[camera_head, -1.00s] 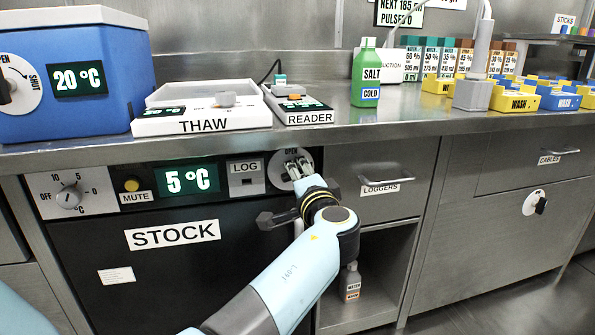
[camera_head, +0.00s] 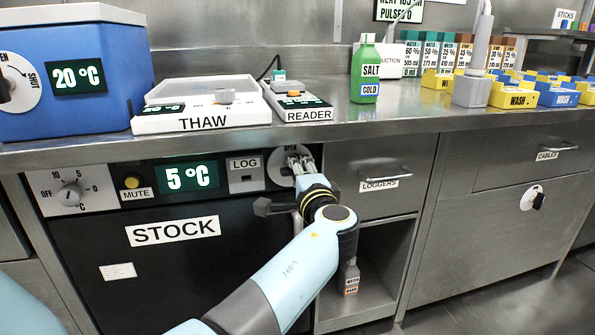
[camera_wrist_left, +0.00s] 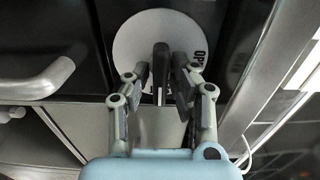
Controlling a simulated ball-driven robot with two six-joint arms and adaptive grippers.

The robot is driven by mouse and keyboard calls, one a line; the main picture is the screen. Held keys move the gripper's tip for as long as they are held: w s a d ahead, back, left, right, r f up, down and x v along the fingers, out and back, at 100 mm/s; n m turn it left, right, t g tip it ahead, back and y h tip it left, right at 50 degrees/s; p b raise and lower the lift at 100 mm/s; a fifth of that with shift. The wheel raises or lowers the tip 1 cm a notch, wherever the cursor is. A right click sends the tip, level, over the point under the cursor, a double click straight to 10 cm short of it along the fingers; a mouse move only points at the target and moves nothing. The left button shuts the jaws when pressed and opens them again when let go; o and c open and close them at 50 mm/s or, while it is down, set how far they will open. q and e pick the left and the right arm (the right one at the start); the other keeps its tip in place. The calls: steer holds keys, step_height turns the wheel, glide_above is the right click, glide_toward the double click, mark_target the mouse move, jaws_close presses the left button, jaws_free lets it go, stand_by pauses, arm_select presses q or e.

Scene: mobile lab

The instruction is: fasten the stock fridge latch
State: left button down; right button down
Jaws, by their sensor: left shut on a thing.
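The stock fridge (camera_head: 170,270) is the black unit under the counter, with a "STOCK" label and a 5 °C display. Its latch has a round white dial (camera_head: 275,172) marked "OPEN", at the right end of the panel. My left gripper (camera_head: 300,162) is at this dial, its fingers covering much of it. In the left wrist view the dark latch handle (camera_wrist_left: 160,62) stands between my left fingers (camera_wrist_left: 160,88), in front of the white dial (camera_wrist_left: 131,42). The gripper is shut on the handle. The exact handle angle is hard to tell in the head view. My right gripper is out of view.
A dark fridge door handle (camera_head: 268,207) sticks out just below the dial. The LOGGERS drawer (camera_head: 350,200) is close on the right, above an open shelf with a bottle (camera_head: 350,278). The counter edge (camera_head: 330,131) runs just above the panel.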

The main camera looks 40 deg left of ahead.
arm_select(q)
steer(key=c, duration=1.3)
jaws_free()
steer(key=shift+w+d, duration=0.1)
steer(key=shift+c, duration=0.2)
